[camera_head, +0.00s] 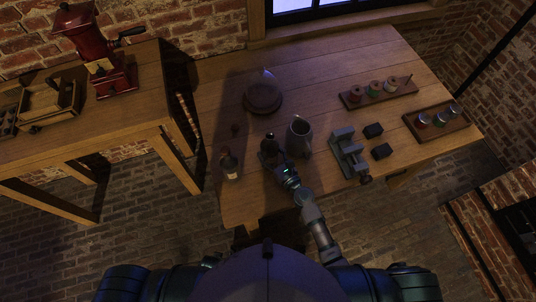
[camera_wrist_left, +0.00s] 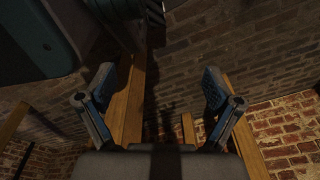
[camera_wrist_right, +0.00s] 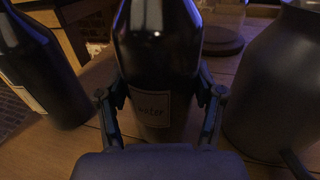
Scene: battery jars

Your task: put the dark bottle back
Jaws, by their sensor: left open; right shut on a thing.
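A dark bottle (camera_wrist_right: 158,50) with a label that seems to read "water" stands upright between the fingers of my right gripper (camera_wrist_right: 162,98), which is shut on it. In the head view this bottle (camera_head: 268,145) is near the table's front, partly hidden by my right gripper (camera_head: 274,160). I cannot tell if its base touches the table. A second dark bottle (camera_head: 229,166) with a pale label stands to its left; it also shows in the right wrist view (camera_wrist_right: 42,70). My left gripper (camera_wrist_left: 160,90) is open and empty over the brick floor, off the table.
A grey jug (camera_head: 299,138) stands close right of the held bottle. A glass dome on a round base (camera_head: 263,97) is behind. A small vise (camera_head: 347,152), dark blocks (camera_head: 373,131) and two trays (camera_head: 352,101) (camera_head: 411,121) are right. A red grinder (camera_head: 95,48) stands on the left bench.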

